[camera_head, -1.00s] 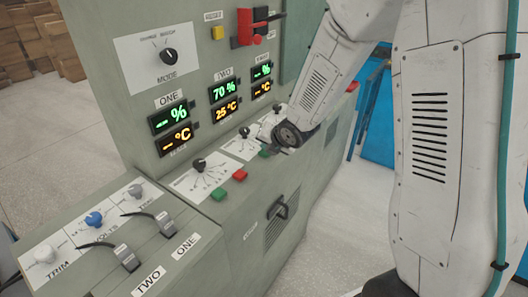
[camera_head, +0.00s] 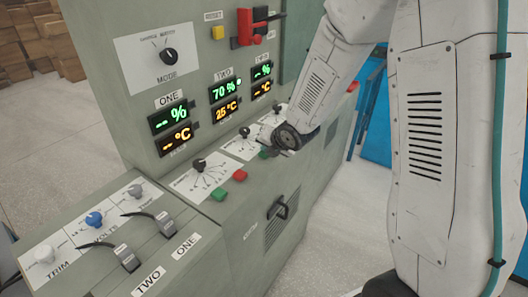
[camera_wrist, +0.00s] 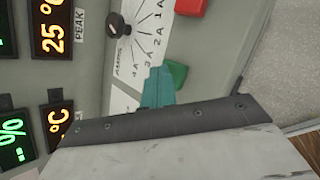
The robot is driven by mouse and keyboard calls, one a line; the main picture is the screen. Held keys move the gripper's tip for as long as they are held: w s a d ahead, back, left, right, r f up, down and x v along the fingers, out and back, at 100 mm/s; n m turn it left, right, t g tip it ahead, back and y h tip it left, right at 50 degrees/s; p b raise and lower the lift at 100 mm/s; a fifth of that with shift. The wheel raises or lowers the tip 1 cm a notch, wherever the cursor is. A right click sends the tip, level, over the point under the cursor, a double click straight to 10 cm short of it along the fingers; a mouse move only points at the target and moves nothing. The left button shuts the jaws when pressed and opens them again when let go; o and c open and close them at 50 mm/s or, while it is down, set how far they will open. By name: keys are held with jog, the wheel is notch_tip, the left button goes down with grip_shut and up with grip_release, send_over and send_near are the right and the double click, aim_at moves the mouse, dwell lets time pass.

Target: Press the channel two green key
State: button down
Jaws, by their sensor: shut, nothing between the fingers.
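My gripper (camera_wrist: 158,82) shows in the wrist view as shut teal fingers. The fingertips are at the left side of the channel two green key (camera_wrist: 176,74) and overlap it in the picture; I cannot tell whether they touch it. The channel two red key (camera_wrist: 190,6) is above it in the wrist view. The channel two dial (camera_wrist: 115,25) is at upper left there, and the dial also shows in the head view (camera_head: 245,132). In the head view my wrist hides the area around the channel two keys. The channel two display (camera_head: 224,91) reads 70 % and 25 °C.
The channel one green key (camera_head: 219,194) and red key (camera_head: 240,175) are nearer on the same ledge. The mode knob (camera_head: 168,56), yellow reset button (camera_head: 217,33) and red lever (camera_head: 245,30) are on the upright panel. Trim knobs and two levers are at lower left.

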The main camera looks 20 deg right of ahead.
jog(key=shift+r, duration=0.8)
jog(key=shift+r, duration=2.5)
